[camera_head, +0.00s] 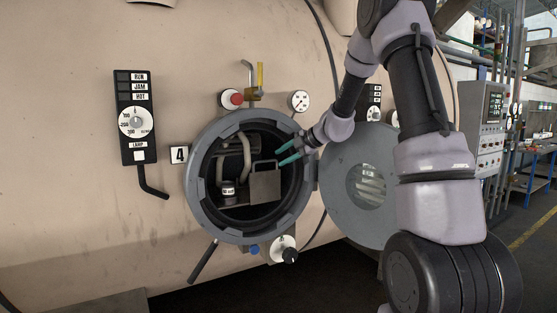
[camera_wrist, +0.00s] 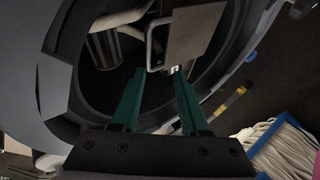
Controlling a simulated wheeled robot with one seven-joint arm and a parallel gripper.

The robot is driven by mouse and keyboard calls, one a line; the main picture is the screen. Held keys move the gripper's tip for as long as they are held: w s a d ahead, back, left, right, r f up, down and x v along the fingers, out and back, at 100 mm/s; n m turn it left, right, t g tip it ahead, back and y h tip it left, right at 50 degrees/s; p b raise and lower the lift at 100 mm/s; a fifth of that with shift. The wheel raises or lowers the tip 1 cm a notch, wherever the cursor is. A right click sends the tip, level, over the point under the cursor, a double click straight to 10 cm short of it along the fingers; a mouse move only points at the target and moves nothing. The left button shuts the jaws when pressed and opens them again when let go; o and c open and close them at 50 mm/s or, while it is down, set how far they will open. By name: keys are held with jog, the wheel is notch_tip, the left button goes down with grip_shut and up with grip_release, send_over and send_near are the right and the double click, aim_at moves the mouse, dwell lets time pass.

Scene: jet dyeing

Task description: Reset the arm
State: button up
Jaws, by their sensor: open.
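My arm reaches in from the upper right in the head view. My gripper (camera_head: 288,153) has two green fingers and is at the right side of the round port's mouth. In the wrist view my gripper (camera_wrist: 157,72) is open, with nothing seen between its fingers. The fingers point toward the inside of the port. The port (camera_head: 200,160) is a grey ring in the beige vessel, and its round door (camera_head: 338,170) with a window stands swung open to the right.
Inside the port are a grey box-like part with a handle (camera_head: 265,187) and curved pipes (camera_head: 246,150). A control panel (camera_head: 136,115) and a number 4 plate (camera_head: 179,154) are left of the port. A blue-edged bin (camera_wrist: 290,145) shows at lower right.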

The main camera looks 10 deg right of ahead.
jog(key=s+a+r+n+g+h, duration=0.1)
jog(key=s+r+n, duration=0.4)
jog(key=s+n, duration=0.45)
jog(key=s+a+r+n+g+h, duration=0.1)
jog(key=s+r+n, duration=0.3)
jog(key=s+n, duration=0.6)
jog(key=s+d+n+h, duration=0.2)
jog(key=s+d+n, duration=0.1)
jog(key=s+n, duration=0.6)
jog(key=s+d+n+h, duration=0.2)
jog(key=s+n, duration=0.8)
jog(key=n, duration=0.5)
jog(key=shift+s+d+r+t, duration=0.15)
jog(key=shift+s+d+t, duration=0.1)
jog(key=shift+d+t, duration=0.25)
